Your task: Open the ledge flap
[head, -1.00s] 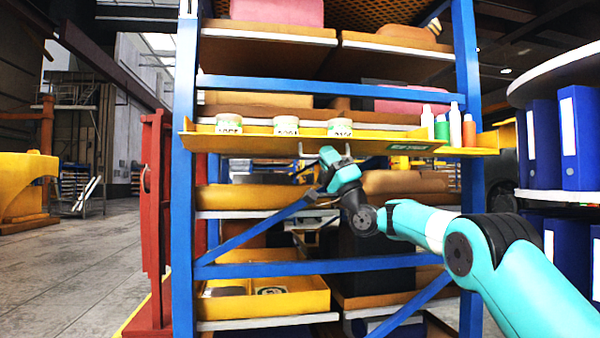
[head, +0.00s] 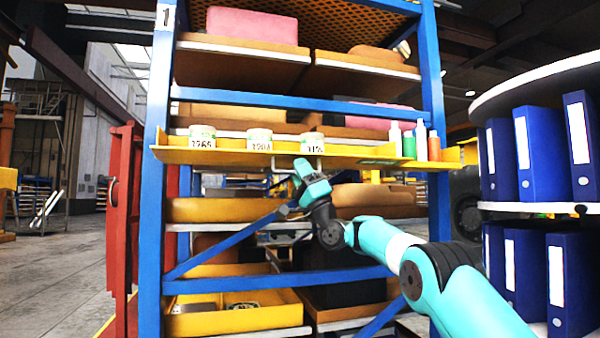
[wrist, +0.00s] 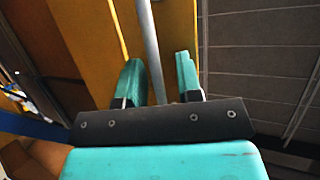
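The ledge flap (head: 225,157) is a long yellow board across the front of the blue rack, lying about level. A thin grey bar handle (head: 312,158) is at its front edge near the middle. My gripper (head: 300,165) is at this handle, just below the ledge. In the wrist view, the grey bar (wrist: 149,45) runs between the two teal fingers of my gripper (wrist: 160,80). The fingers are apart, with visible gaps beside the bar. Yellow surface (wrist: 85,40) of the ledge shows behind. The bar's lower end is hidden by the gripper.
Three labelled jars (head: 259,140) and several small bottles (head: 408,143) stand along the ledge. A red frame (head: 122,215) is left of the rack. A round shelf with blue binders (head: 535,150) stands close on the right. Open floor lies at the left.

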